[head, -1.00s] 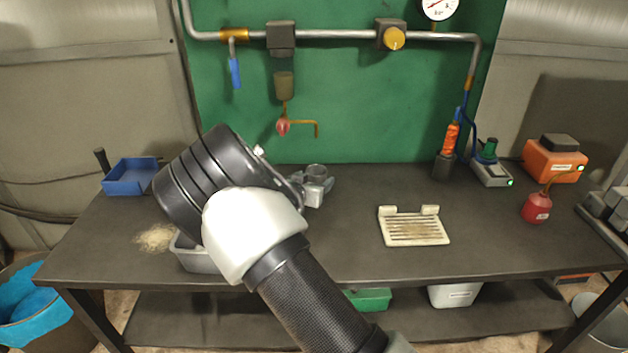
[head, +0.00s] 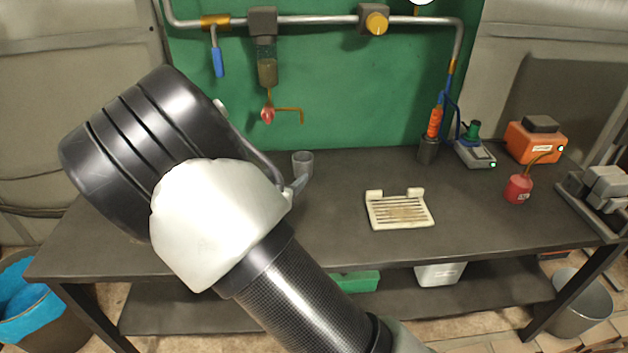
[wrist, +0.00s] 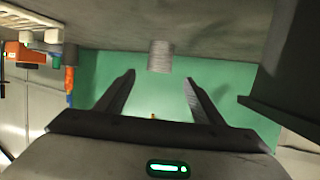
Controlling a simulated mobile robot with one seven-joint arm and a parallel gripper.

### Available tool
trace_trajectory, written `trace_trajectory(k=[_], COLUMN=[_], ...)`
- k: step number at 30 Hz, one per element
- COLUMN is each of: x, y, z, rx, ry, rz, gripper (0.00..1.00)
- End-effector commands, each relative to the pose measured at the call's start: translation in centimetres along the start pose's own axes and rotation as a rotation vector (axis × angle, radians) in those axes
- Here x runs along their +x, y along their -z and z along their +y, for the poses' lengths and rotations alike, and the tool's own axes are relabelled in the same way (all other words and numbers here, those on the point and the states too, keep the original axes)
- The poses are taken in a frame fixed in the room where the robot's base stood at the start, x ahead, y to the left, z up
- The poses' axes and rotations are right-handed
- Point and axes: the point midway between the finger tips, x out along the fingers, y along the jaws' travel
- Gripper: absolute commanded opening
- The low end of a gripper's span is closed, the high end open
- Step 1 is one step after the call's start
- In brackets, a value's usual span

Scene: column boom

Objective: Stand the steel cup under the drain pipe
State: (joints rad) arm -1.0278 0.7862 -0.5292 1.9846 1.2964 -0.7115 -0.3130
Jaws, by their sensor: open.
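The steel cup (head: 302,163) stands upright on the bench near the green wall. In the head view it is straight below the open end of the brass drain pipe (head: 290,109), with a gap between; the exact depth match is hard to judge. The wrist view is upside down and shows the cup (wrist: 160,56) just past the fingertips, between their lines. My gripper (wrist: 159,77) is open and empty, apart from the cup. In the head view my arm hides most of it; part of a finger shows in front of the cup.
A slotted cream tray (head: 400,225) lies right of the cup on the bench (head: 345,250). An orange-handled tool (head: 434,122), a red oil can (head: 518,189) and an orange box (head: 535,141) stand farther right. A blue-handled valve (head: 218,62) hangs upper left. Bench between cup and tray is clear.

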Motion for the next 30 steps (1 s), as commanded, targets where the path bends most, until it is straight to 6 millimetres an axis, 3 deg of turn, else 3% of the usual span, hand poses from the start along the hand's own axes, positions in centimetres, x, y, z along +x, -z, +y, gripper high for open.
trace_trajectory(k=[6, 10, 14, 17, 20, 24, 30], x=[-0.1, -0.8, -3.9, -7.7, -12.4, -19.3, -26.4], y=[0.6, 2.4, 5.4, 8.1, 10.3, 11.4, 9.5], z=[0.2, 0.5, 1.5, 3.3, 6.3, 12.4, 22.1], rx=[0.029, 0.101, 0.164, 0.173, 0.139, 0.022, -0.170], ry=[0.027, 0.122, 0.279, 0.398, 0.494, 0.547, 0.434], rz=[-0.052, -0.190, -0.359, -0.461, -0.536, -0.607, -0.676], gripper=[0.62, 0.62, 0.62, 0.62, 0.62, 0.62, 0.62])
